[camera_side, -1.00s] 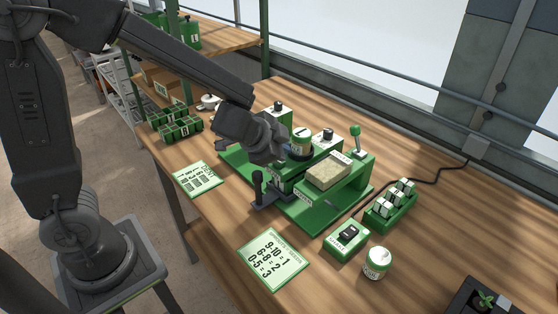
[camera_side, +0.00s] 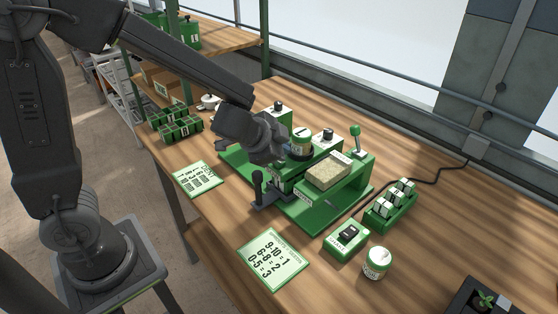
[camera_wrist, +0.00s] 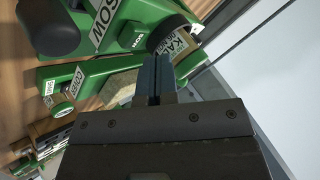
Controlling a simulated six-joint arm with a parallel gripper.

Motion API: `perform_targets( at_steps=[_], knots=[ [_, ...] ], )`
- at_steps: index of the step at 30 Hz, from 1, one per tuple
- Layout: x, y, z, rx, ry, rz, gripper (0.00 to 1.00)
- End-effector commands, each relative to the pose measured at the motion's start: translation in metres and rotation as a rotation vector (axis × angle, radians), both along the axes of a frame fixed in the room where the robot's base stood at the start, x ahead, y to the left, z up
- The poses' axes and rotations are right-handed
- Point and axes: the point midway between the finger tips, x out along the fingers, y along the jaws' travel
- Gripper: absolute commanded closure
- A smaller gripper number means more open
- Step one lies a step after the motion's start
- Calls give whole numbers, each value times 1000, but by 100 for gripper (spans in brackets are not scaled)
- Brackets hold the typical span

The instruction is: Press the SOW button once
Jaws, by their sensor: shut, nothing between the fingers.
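The SOW lettering (camera_wrist: 98,22) shows on a white label on a green housing, at the top of the wrist view. A large black rounded part (camera_wrist: 52,28) lies left of the label; I cannot tell for certain whether it is the button. My gripper (camera_wrist: 155,64) is shut and empty, its fingertips below and right of the label in that picture. In the side view, my gripper (camera_side: 268,155) is over the left part of the green seeder (camera_side: 312,215). Its tips are hard to make out there, and I see no clear contact.
A jar (camera_side: 300,143) and a black-knobbed box (camera_side: 278,114) stand close behind my gripper. A green-knobbed lever (camera_side: 355,140) rises at the seeder's right. A switch box (camera_side: 346,239), a jar (camera_side: 376,263) and a card (camera_side: 273,258) lie in front.

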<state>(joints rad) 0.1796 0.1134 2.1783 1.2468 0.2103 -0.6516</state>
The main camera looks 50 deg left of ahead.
Motion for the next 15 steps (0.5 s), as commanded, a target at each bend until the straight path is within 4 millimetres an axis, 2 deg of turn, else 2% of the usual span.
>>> perform_targets(
  at_steps=[6,15],
  knots=[
    [-1,-1,-8,1,2,-3,100],
    [0,0,-9,0,1,0,100]
  ],
)
